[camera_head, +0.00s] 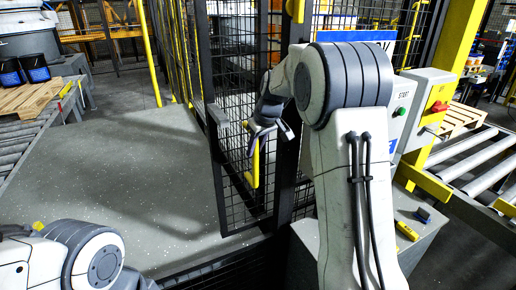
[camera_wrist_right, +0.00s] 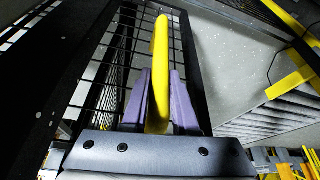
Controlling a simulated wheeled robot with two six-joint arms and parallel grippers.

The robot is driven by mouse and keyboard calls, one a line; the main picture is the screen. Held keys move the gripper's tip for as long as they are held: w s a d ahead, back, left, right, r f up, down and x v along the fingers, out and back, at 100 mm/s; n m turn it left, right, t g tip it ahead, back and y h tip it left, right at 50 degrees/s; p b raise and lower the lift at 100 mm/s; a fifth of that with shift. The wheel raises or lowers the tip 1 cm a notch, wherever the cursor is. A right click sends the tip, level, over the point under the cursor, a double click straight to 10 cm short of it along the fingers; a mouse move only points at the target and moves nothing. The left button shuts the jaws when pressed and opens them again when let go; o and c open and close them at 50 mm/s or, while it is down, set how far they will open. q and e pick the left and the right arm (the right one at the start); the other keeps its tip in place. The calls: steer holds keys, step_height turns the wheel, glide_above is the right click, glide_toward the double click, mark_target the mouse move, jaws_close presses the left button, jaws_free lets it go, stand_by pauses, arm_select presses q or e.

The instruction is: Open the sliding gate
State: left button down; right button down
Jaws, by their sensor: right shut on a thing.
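The sliding gate (camera_head: 232,184) is a black-framed mesh panel in the middle of the head view, with a yellow upright handle (camera_head: 255,168). My right gripper (camera_head: 258,134) is at the upper part of this handle. In the right wrist view, its purple fingers (camera_wrist_right: 160,103) are shut on the yellow handle (camera_wrist_right: 160,62), one on each side. Bare floor shows left of the gate's left edge. My right arm covers part of the fence right of the gate. My left arm shows at the bottom left, but its gripper is not visible.
A control box (camera_head: 418,110) with a green and a red button stands right of my right arm. Roller conveyors (camera_head: 478,160) run at the right, and another with a wooden pallet (camera_head: 28,96) and dark pails (camera_head: 35,68) at the left. The grey floor (camera_head: 130,170) between is clear.

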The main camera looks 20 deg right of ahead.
steer(key=shift+w, duration=0.1)
steer(key=c, duration=0.7)
jaws_free()
steer(key=b+v, duration=0.1)
steer(key=v, duration=0.9)
steer(key=shift+r+b, duration=0.25)
steer(key=shift+b, duration=0.05)
steer(key=s+a+f+n+g, duration=0.1)
steer(key=s+a+f, duration=0.3)
steer(key=s+a, duration=0.5)
steer(key=s+a+f+n+g, duration=0.2)
steer(key=s+a+f, duration=0.3)
steer(key=a, duration=0.7)
steer(key=s+a+f, duration=0.1)
steer(key=s+f, duration=0.1)
steer(key=s, duration=0.4)
steer(key=s+a+f+n+g, duration=0.1)
steer(key=s+f, duration=0.1)
steer(key=s, duration=0.5)
steer(key=s+a+f+n, duration=0.1)
steer(key=s+f, duration=0.2)
steer(key=s, duration=0.4)
steer(key=shift+f, duration=0.1)
